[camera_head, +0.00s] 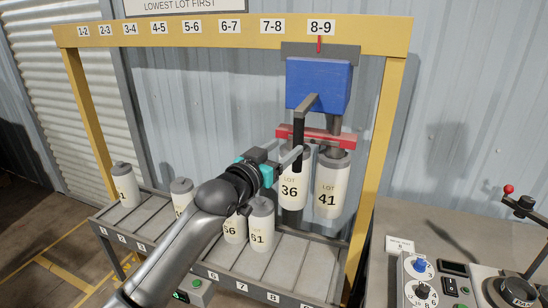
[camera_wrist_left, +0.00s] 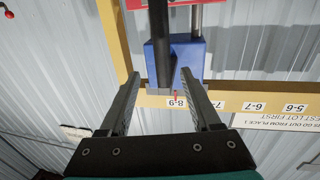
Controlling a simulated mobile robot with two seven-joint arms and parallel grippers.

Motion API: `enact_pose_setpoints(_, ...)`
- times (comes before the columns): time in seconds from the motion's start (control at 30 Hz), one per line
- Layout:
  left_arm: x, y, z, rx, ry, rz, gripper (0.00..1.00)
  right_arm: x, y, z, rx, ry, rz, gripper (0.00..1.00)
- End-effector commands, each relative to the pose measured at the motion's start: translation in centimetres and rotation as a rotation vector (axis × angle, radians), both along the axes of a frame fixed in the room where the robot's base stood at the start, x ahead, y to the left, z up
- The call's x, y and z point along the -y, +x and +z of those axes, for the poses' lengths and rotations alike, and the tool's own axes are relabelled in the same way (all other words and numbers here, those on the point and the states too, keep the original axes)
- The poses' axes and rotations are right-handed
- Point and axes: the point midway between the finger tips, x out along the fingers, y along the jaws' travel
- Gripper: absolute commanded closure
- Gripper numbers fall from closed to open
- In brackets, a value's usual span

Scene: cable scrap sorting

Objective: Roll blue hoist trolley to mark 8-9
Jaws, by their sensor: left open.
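The blue hoist trolley (camera_head: 319,84) hangs under the yellow beam at the right end. Its red pointer (camera_head: 319,44) stands under the mark 8-9 (camera_head: 321,27). A dark handle bar (camera_head: 298,140) hangs down from an arm on the trolley's front. A red crossbar (camera_head: 318,136) below the trolley carries the LOT 36 cylinder (camera_head: 292,180) and the LOT 41 cylinder (camera_head: 331,185). My left gripper (camera_head: 293,157) is open at the handle bar. In the left wrist view, the bar (camera_wrist_left: 160,45) shows between the open fingers (camera_wrist_left: 161,75); contact cannot be told. My right gripper is out of view.
Several labelled cylinders, among them LOT 61 (camera_head: 261,226), stand on the numbered rack (camera_head: 215,262) below. A yellow post (camera_head: 382,150) stands right of the trolley. A control box (camera_head: 436,282) and a red-knobbed lever (camera_head: 508,190) are on the table at right.

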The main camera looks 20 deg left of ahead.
Motion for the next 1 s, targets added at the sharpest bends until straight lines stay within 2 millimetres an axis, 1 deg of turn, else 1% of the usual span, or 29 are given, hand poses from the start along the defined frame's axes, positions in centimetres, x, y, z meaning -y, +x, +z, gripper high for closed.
enact_pose_setpoints(0.03,-0.2,-0.7,-0.1,-0.001,0.001,0.000,0.36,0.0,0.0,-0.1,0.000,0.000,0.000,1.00)
enact_pose_setpoints(0.1,-0.4,-1.5,-0.1,0.001,0.002,0.000,0.36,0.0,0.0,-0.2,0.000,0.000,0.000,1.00)
enact_pose_setpoints(0.3,-0.9,-3.0,0.0,0.000,0.001,0.000,0.36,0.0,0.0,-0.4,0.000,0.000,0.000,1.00)
enact_pose_setpoints(0.43,-0.9,-3.4,0.0,0.000,0.000,0.000,0.36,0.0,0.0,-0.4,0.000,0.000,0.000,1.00)
enact_pose_setpoints(0.7,-1.0,-3.4,0.0,0.000,0.000,0.000,0.36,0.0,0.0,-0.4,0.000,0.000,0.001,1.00)
enact_pose_setpoints(0.77,-1.0,-3.4,-0.3,-0.004,0.000,0.001,0.36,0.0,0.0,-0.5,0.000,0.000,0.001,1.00)
enact_pose_setpoints(0.83,-1.2,-3.2,-1.7,-0.024,0.001,0.009,0.36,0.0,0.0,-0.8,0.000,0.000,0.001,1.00)
enact_pose_setpoints(0.87,-1.4,-3.1,-2.7,-0.037,0.002,0.015,0.36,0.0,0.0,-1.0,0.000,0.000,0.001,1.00)
enact_pose_setpoints(0.97,-2.2,-2.7,-8.0,-0.108,0.010,0.045,0.36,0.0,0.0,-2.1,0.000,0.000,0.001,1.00)
enact_pose_setpoints(1.0,-2.6,-2.7,-10.8,-0.144,0.015,0.060,0.36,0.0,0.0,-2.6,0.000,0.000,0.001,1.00)
